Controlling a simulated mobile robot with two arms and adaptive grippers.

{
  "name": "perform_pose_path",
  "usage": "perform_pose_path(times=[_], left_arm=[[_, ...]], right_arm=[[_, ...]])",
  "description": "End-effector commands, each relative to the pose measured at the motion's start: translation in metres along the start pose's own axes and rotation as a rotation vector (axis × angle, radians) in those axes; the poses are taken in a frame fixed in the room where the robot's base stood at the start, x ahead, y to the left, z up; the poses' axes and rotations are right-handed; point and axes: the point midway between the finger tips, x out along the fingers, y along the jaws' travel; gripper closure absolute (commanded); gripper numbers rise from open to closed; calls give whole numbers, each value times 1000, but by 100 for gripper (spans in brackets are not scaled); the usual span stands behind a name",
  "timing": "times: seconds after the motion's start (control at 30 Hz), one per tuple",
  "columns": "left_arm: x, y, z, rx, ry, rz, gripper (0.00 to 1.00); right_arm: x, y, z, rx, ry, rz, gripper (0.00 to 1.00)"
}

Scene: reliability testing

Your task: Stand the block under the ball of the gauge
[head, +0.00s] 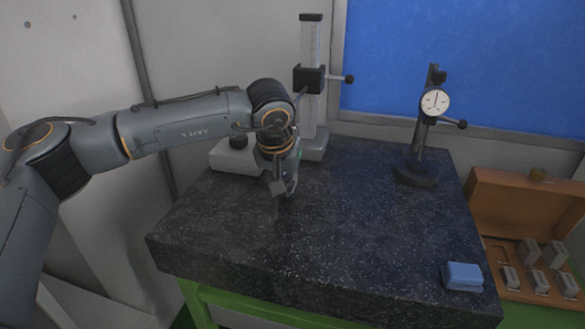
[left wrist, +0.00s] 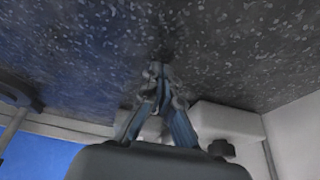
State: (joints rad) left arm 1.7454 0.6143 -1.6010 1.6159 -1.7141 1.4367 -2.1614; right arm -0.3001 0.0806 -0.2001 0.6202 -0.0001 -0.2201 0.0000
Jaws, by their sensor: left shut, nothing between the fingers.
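The dial gauge (head: 435,103), with a round white face, is clamped on a dark post with a round base at the right rear of the black granite table (head: 330,235). Its ball is too small to make out. Several grey metal blocks (head: 529,251) sit in the open wooden case at the right. No block shows on the granite under the gauge. My left gripper (head: 289,190) points down over the left rear of the granite, left of the gauge, shut and empty. Its closed fingertips show in the left wrist view (left wrist: 161,72). My right gripper is not in view.
A tall pale column stand (head: 311,45) with a black clamp rises behind my left gripper. A low white block-like base (head: 232,157) with a black knob is beside it. A small blue object (head: 463,276) lies at the front right corner. The middle of the granite is clear.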

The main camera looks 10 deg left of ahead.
Motion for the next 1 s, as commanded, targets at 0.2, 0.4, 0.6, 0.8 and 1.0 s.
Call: perform_pose_path(times=[0.2,0.4,0.6,0.8,1.0], left_arm=[[3,0,-10,-2,1,-1,100],[6,0,-18,0,0,0,100],[9,0,-27,-1,0,0,100],[8,0,-29,0,1,0,100],[-8,0,-28,0,1,0,100]], right_arm=[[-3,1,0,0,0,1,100],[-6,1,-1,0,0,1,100],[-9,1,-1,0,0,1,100],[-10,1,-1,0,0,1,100],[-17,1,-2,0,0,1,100]])
